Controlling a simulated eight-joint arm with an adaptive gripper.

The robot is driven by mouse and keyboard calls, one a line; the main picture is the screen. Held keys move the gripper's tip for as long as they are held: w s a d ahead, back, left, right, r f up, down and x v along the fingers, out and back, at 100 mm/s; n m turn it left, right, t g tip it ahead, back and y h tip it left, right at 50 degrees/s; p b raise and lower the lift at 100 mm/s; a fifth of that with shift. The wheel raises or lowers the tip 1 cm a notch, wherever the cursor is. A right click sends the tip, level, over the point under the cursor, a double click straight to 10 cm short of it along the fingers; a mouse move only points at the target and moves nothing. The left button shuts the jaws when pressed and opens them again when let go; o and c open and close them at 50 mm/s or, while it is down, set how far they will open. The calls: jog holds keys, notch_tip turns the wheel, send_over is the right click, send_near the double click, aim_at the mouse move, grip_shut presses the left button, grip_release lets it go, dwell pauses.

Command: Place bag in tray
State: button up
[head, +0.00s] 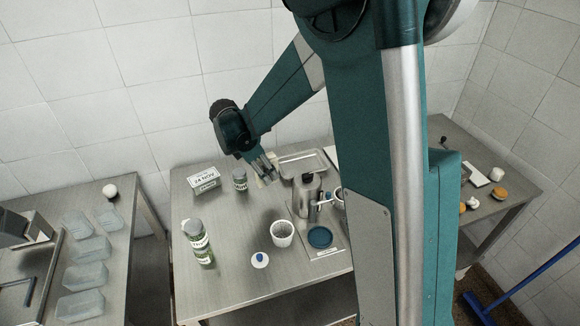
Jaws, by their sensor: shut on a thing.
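A shallow metal tray (322,156) lies at the back of the middle table. My gripper (267,171) points down just left of the tray, above the table. It is shut on a small pale thing (262,183), which seems to be the bag. The bag is tiny here and partly covered by the fingers, so its shape is unclear. My arm hides part of the area right of the tray.
A green-labelled jar (239,180) stands close left of the gripper, beside a date block (203,179). A metal pot (307,195) stands in front of the tray.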

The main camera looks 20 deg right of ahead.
jog(key=w+d+m, duration=0.1)
jog(key=w+d, duration=0.5)
jog(key=d, duration=0.3)
jog(key=w+d+m+p, duration=0.1)
jog(key=w+d, duration=0.6)
jog(key=d, duration=0.3)
jog(key=shift+r+g, duration=0.3)
jog(key=shift+g, duration=0.1)
send_near(307, 166)
jog(key=shift+d+r, duration=0.1)
jog(key=shift+d, duration=0.7)
jog(key=shift+f, duration=1.9)
jog(key=shift+f+b, duration=0.15)
jog(key=shift+b, duration=0.2)
jog(key=o, duration=1.2)
